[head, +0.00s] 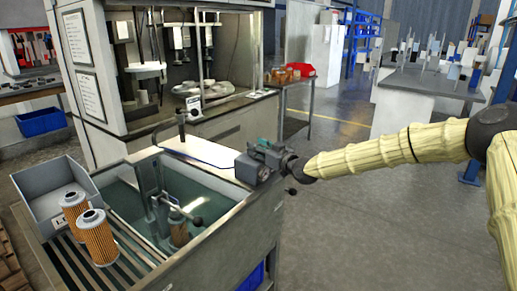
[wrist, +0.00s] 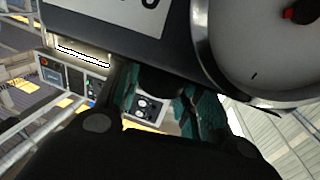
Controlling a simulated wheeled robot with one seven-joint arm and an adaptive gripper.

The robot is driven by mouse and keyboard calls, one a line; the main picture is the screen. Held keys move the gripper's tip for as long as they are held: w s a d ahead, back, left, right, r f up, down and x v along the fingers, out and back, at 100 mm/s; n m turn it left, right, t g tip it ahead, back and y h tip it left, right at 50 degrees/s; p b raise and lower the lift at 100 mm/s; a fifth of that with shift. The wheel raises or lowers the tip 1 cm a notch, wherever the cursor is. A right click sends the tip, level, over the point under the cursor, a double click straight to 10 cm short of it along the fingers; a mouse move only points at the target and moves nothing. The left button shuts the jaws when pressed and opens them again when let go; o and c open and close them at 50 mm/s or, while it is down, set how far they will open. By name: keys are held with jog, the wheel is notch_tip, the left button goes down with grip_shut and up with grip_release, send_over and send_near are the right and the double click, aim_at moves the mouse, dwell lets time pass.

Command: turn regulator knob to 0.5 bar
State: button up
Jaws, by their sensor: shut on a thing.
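The regulator (head: 250,168) is a grey, boxy unit on the right rim of the wash tank in the head view. My gripper (head: 268,150) reaches it from the right, with a teal pad showing at its top. In the wrist view the teal fingers of my gripper (wrist: 162,100) close around a dark knob (wrist: 160,80), which is mostly hidden between them. Above it is a large white gauge dial (wrist: 255,45) with a red-and-black hub at the picture's corner. The dial is cut off, and its reading cannot be told. A white label plate (wrist: 130,12) is also cut off.
The tank (head: 215,240) holds a fixture with a handle. Two orange filter cartridges (head: 98,240) stand on the slatted left part beside a grey bin (head: 45,185). A cabinet (head: 195,125) stands behind. Open floor (head: 345,230) lies to the right.

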jog(key=shift+a+m+t+h, duration=0.1)
jog(key=shift+m+t+h, duration=0.6)
jog(key=shift+h, duration=0.1)
jog(key=shift+m+t+h+p, duration=0.45)
jog(key=shift+m+t+h, duration=0.45)
jog(key=shift+m+h, duration=0.65)
jog(key=m+h, duration=0.1)
jog(key=h, duration=0.2)
jog(key=m+t+h+p, duration=0.1)
jog(key=m+h, duration=0.1)
jog(key=h, duration=0.1)
jog(key=m+h+p, duration=0.1)
jog(key=m+h, duration=0.1)
jog(key=h, duration=0.1)
jog(key=shift+r, duration=0.1)
jog(key=m+g+h+p, duration=0.1)
jog(key=m+h, duration=0.1)
jog(key=h, duration=0.1)
jog(key=m+h+p, duration=0.1)
jog(key=m+h, duration=0.1)
jog(key=h, duration=0.2)
jog(key=shift+m+g, duration=0.35)
jog(key=shift+g, duration=0.05)
jog(key=shift+m+g+h, duration=1.8)
jog(key=shift+h, duration=0.45)
jog(key=shift+d, duration=0.2)
jog(key=o, duration=1)
jog(key=shift+o, duration=0.2)
jog(key=shift+a, duration=0.1)
